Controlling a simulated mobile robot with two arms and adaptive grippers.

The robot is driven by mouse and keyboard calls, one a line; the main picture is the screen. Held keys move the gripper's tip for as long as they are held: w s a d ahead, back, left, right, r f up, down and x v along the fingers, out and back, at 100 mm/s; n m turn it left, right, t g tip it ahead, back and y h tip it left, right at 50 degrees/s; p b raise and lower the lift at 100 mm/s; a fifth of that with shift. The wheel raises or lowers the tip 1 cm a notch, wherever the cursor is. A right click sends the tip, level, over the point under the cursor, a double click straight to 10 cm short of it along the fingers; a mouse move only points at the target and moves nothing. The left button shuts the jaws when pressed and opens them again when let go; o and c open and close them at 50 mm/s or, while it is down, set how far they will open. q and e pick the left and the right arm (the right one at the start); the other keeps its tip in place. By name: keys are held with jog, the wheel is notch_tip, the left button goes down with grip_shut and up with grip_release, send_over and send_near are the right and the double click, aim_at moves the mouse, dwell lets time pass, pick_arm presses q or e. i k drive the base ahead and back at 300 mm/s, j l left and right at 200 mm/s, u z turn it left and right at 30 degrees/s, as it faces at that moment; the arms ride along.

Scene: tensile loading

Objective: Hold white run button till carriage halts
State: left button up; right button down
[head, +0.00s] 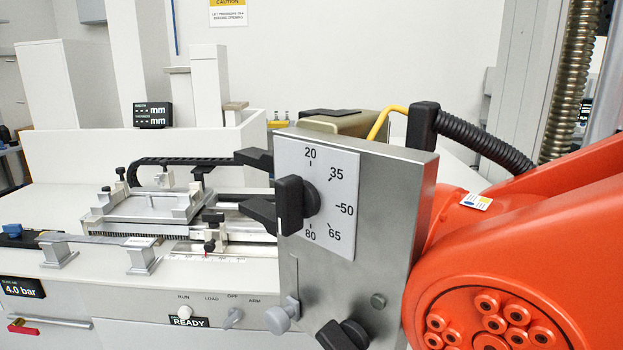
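The white run button (184,312) shows small on the pale front panel, under the RUN label and above a display reading READY. The carriage (148,207) is a grey plate with clamp posts on the machine bed at left. Two black fingers, seemingly of my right gripper (256,185), stick out leftward from behind a grey dial box. They are spread apart with nothing seen between them, well above and right of the button. The rest of this gripper is hidden by the box. My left gripper is not in view.
The dial box (395,215) with a black knob (297,205) fills the middle. A pale round knob (278,320) and a switch (232,317) lie right of the button. A bar on two stands (100,240) is at left. A large orange body (520,250) fills the right.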

aim_at(184, 313)
jog(key=k+j, duration=0.1)
jog(key=j, duration=0.35)
jog(key=k+j, duration=0.15)
jog(key=j, duration=0.3)
jog(key=k+j, duration=0.1)
jog(key=j, duration=0.35)
jog(key=k+j, duration=0.1)
jog(key=j, duration=0.35)
jog(key=k+j, duration=0.15)
jog(key=j, duration=0.3)
jog(key=k+j, duration=0.1)
jog(key=j, duration=0.35)
jog(key=k+j, duration=0.1)
jog(key=j, duration=0.35)
jog(key=z, duration=0.05)
